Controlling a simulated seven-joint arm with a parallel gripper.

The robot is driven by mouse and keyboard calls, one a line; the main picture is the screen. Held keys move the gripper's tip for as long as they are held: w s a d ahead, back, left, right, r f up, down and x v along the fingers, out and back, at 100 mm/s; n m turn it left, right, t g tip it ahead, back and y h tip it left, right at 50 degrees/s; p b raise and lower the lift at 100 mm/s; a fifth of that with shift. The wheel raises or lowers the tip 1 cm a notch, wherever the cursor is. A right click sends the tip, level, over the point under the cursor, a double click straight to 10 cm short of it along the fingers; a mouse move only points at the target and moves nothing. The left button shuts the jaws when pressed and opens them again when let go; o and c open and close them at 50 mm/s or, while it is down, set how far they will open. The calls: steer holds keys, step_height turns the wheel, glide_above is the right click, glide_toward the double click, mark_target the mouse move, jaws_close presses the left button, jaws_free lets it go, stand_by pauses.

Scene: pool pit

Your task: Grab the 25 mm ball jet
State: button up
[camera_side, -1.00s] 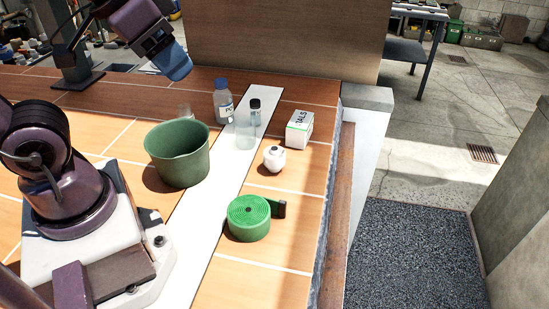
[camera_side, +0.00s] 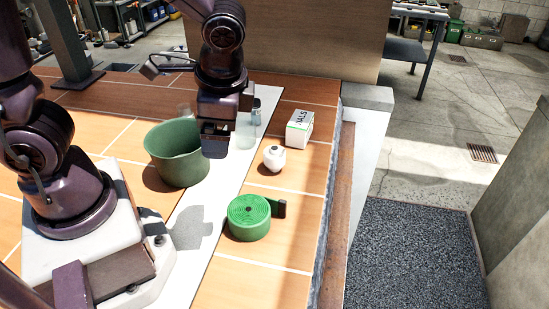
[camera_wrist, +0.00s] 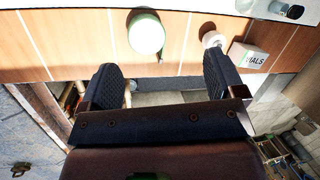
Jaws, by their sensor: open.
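The ball jet, a small white ball with a dark opening on top (camera_side: 274,158), sits on the tiled deck between the white box and the green roll. It also shows at the top of the wrist view (camera_wrist: 211,39), partly behind the right finger. My gripper (camera_side: 216,143) is in the air above the white strip, to the left of the ball jet and apart from it. In the wrist view its two dark fingers (camera_wrist: 163,76) are spread wide with nothing between them.
A green bucket (camera_side: 172,157) stands close left of my gripper. A green coiled roll (camera_side: 248,217) lies in front of the ball jet, and a white box (camera_side: 299,128) stands behind it. A clear glass (camera_side: 247,137) is beside my gripper. The deck edge is at right.

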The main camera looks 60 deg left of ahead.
mark_target(276, 155)
steer(key=w+f+m+y, duration=0.2)
steer(key=f+m, duration=0.2)
steer(key=w+f+m+t+y, duration=0.1)
steer(key=w+f+m+y, duration=0.1)
steer(key=f, duration=0.3)
steer(key=w+f+m+y, duration=0.2)
steer(key=f+m+y, duration=0.2)
steer(key=f+m, duration=0.1)
steer(key=shift+w+d+f+m+t, duration=0.1)
steer(key=shift+w+d+m+t, duration=0.05)
steer(key=shift+m+t, duration=0.15)
steer(key=w+f+m+t, duration=0.1)
steer(key=w+f+m+t+y, duration=0.1)
steer(key=w+m, duration=0.1)
steer(key=shift+d+f+m+t, duration=0.1)
steer(key=shift+d+m+t, duration=0.05)
steer(key=shift+m+t, duration=0.15)
steer(key=shift+m+t+y, duration=0.3)
steer(key=shift+m+t, duration=0.6)
steer(key=w+a, duration=0.1)
steer(key=a, duration=0.1)
steer(key=w+a+f, duration=0.1)
steer(key=w+a, duration=0.1)
steer(key=w+a+f, duration=0.1)
steer(key=w+a, duration=0.1)
steer(key=shift+w, duration=0.25)
steer(key=x, duration=0.5)
steer(key=shift+f, duration=0.3)
steer(key=c, duration=1)
